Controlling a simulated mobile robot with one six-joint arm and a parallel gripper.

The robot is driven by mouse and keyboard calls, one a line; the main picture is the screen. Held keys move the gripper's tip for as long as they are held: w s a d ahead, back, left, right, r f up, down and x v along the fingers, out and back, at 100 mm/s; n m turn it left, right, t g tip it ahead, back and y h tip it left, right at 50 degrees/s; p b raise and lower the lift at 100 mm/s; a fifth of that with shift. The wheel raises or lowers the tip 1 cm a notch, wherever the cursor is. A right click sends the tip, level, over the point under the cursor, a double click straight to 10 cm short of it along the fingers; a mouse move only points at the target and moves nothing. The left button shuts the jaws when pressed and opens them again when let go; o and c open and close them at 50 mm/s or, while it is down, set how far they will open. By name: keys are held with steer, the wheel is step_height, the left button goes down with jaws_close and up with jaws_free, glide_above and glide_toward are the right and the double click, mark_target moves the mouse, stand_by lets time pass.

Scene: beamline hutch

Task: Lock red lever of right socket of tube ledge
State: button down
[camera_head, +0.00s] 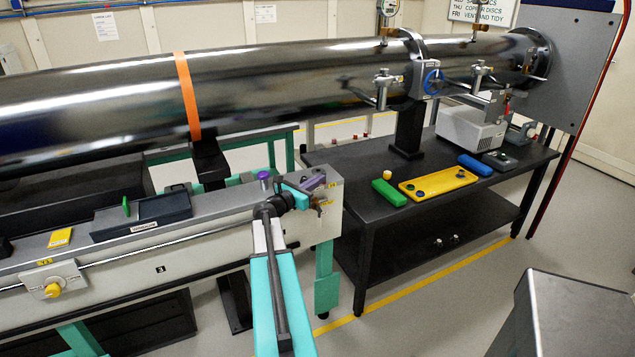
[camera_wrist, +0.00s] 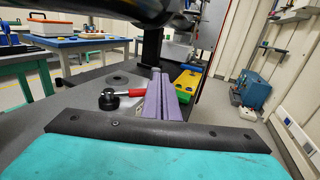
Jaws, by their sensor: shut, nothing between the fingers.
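My gripper (camera_head: 313,182) has purple fingers and is shut and empty over the right end of the grey ledge (camera_head: 215,207). In the wrist view its fingers (camera_wrist: 160,90) point away from the camera, side by side. A red lever (camera_wrist: 137,94) with a black round hub (camera_wrist: 108,99) lies just left of the fingers; its end is close to them, and I cannot tell whether they touch. In the head view I cannot make this lever out beside my gripper. A small red part (camera_head: 507,106) shows on a bracket near the tube's far end. I cannot tell the socket's lock state.
The long dark tube (camera_head: 300,90) runs above and behind the ledge. A purple-topped knob (camera_head: 264,175) stands left of my gripper. A black bench (camera_head: 370,205) on the right carries a yellow tray (camera_head: 415,190) and a green block (camera_head: 388,192).

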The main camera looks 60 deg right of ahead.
steer(key=s+b+v, duration=0.2)
steer(key=v, duration=1.1)
steer(key=shift+a, duration=0.7)
steer(key=shift+s, duration=0.15)
